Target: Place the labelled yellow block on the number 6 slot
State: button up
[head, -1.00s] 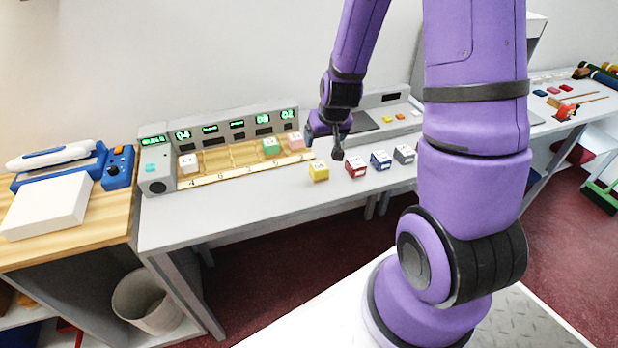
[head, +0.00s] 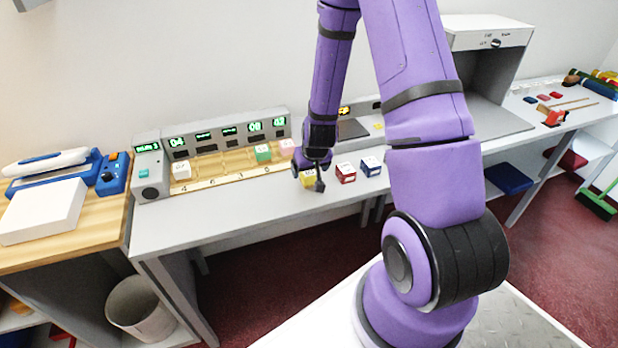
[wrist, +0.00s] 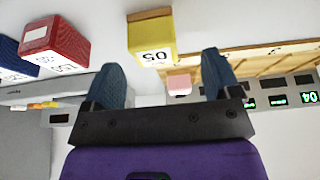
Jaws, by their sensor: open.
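The yellow block (head: 308,181) sits on the grey counter in front of the slot rack, partly hidden by my gripper in the head view. In the wrist view the yellow block (wrist: 152,42) shows a white label with dark characters. My gripper (head: 319,183) is open above and beside it. In the wrist view the two fingers of my gripper (wrist: 158,65) are spread, with the block beyond their tips, apart from both. The number 6 slot (head: 211,164) is a bare wooden bay, second from left, above the printed 6.
A white block (head: 182,171) stands in the leftmost bay. A green block (head: 263,154) and a pink block (head: 287,147) stand in the right bays. A red block (head: 346,173) and a blue block (head: 370,166) stand right of the yellow one. The counter's front left is clear.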

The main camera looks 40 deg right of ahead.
aim_at(310, 172)
jog(key=shift+d+x, duration=0.15)
jog(key=shift+x, duration=1.1)
jog(key=shift+d+x, duration=0.2)
jog(key=shift+x, duration=1.1)
jog(key=shift+r, duration=0.1)
jog(key=c, duration=1.1)
jog(key=shift+r, duration=0.1)
